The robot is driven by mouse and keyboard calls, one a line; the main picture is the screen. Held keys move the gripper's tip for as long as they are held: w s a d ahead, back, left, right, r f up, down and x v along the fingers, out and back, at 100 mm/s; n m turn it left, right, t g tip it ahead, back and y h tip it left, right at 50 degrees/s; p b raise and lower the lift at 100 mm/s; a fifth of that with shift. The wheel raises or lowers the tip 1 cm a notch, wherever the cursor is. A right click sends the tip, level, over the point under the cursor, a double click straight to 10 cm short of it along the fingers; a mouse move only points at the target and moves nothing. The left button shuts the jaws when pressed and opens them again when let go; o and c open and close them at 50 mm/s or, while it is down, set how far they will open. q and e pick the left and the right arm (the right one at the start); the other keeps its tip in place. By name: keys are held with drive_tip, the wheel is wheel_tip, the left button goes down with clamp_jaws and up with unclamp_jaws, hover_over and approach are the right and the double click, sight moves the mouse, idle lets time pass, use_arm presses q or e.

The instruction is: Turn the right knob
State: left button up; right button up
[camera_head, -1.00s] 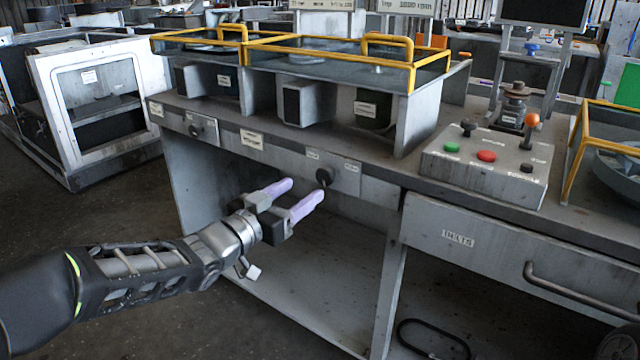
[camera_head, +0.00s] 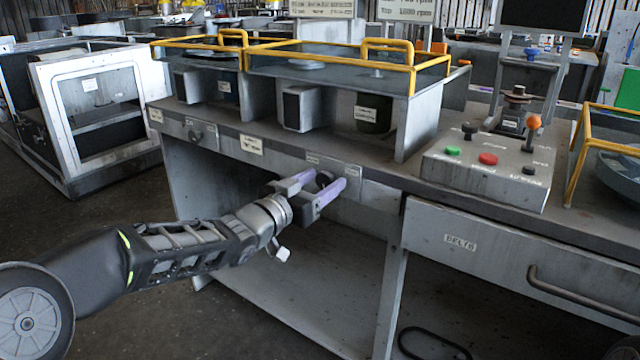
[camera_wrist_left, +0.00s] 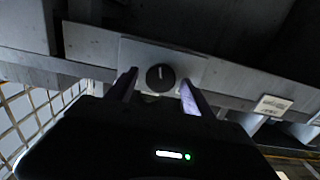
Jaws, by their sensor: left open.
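The right knob (camera_head: 324,179) is a round black knob on a grey plate on the bench's front panel. In the left wrist view the knob (camera_wrist_left: 160,77) has a light pointer mark that stands nearly upright. My left gripper (camera_head: 322,182) is open, with its two purple-tipped fingers reaching either side of the knob. In the left wrist view the left gripper (camera_wrist_left: 158,90) shows a gap between each finger and the knob. A second knob (camera_head: 196,134), smaller in view, is at the left on the same panel. My right gripper is not in view.
Yellow-framed guards (camera_head: 330,60) stand on the bench top above the knob. A control box (camera_head: 488,172) with coloured buttons sits to the right. A drawer (camera_head: 500,250) labelled "BELTS" is below it. The space under the bench is largely open.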

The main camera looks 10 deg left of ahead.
use_arm(q)
drive_tip(key=shift+c, duration=0.3)
clamp_jaws()
idle(0.4)
